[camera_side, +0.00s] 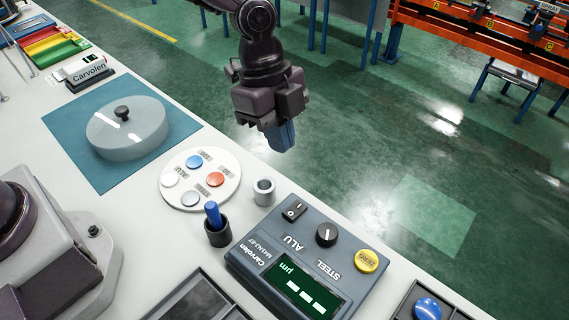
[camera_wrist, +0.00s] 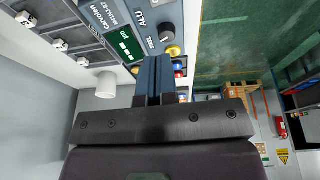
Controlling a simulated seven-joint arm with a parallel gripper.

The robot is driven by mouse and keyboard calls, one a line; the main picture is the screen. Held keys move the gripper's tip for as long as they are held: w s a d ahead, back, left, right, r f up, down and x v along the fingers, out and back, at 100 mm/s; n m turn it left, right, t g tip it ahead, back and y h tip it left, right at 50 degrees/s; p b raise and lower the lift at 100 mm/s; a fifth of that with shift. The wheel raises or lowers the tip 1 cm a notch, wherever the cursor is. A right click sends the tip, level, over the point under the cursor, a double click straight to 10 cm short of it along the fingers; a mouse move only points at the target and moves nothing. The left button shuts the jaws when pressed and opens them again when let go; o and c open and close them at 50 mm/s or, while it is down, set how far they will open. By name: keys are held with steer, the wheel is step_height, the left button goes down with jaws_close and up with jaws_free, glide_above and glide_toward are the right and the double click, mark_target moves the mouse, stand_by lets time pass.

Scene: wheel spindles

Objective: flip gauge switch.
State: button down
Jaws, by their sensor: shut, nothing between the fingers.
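The grey gauge box (camera_side: 270,258) lies on the white bench at lower centre in the side view. Its black rocker switch (camera_side: 294,210) is at the box's far left corner, beside a black knob (camera_side: 327,234) and a yellow ZERO button (camera_side: 367,261). The green display (camera_side: 303,289) shows dashes and "µm". In the wrist view the gauge box (camera_wrist: 102,14) is at the top; I cannot make out the switch there. My gripper (camera_side: 284,138) is raised, apart from the switch, above and beyond it in the side picture. Its blue fingers are shut and empty, also showing in the wrist view (camera_wrist: 160,75).
Left of the gauge stand a dark cup (camera_side: 218,238) holding a blue-handled tool, a small grey cylinder (camera_side: 264,192) and a round plate (camera_side: 229,175) of coloured buttons. A grey disc (camera_side: 127,140) rests on a blue mat. Space above the gauge is clear.

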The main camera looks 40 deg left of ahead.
mark_target(296, 209)
steer(key=x, duration=0.8)
steer(key=a+x, duration=0.1)
steer(key=x, duration=0.3)
steer(key=shift+s+f, duration=0.15)
steer(key=shift+s, duration=0.05)
steer(key=shift+f, duration=0.45)
steer(key=shift+s+f, duration=0.3)
steer(key=shift+f, duration=0.2)
steer(key=shift+w, duration=0.15)
steer(key=shift+w+r, duration=0.2)
steer(key=shift+w, duration=0.6)
steer(key=shift+s, duration=0.1)
